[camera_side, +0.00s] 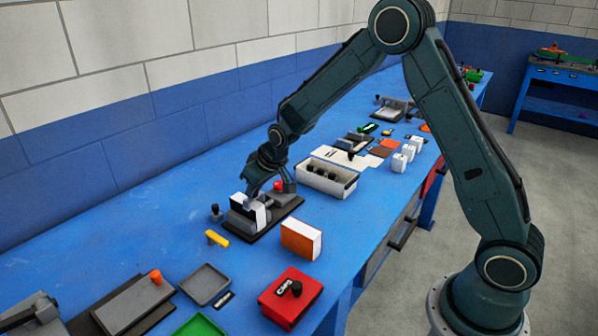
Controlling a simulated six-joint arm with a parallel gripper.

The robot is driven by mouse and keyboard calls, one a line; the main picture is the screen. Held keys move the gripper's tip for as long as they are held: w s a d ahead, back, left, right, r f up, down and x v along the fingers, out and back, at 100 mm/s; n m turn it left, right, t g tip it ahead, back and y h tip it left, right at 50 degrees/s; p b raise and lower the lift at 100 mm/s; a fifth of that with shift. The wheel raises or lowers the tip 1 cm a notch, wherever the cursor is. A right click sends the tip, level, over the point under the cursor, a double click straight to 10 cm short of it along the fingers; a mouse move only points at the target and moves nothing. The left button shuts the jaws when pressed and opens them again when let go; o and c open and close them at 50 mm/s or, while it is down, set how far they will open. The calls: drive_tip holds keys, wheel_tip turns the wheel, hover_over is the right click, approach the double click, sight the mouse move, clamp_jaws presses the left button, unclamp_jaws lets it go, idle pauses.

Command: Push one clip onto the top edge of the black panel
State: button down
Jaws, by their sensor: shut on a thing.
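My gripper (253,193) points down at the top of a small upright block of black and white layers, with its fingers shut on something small. That is most likely a clip, but it is too small and hidden by the fingers to make out. The black panel (237,205) appears as the dark part of this block, beside a white face (261,214). The block stands on a dark fixture base (272,222). I cannot tell whether the held piece touches the panel's top edge. A grey-white bin (310,181) with several small black pieces stands behind and to the right.
A red knob (279,186) stands close to my gripper, and a black knob (215,211) left of the fixture. A yellow piece (217,238), an orange and white box (301,240) and a red box (284,302) lie nearer the camera. The blue bench (100,240) is clear at left.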

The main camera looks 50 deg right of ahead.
drive_tip(key=shift+f, duration=0.95)
idle(1.6)
drive_tip(key=c, duration=1)
unclamp_jaws()
drive_tip(key=shift+r, duration=0.15)
drive_tip(key=shift+r, duration=3.6)
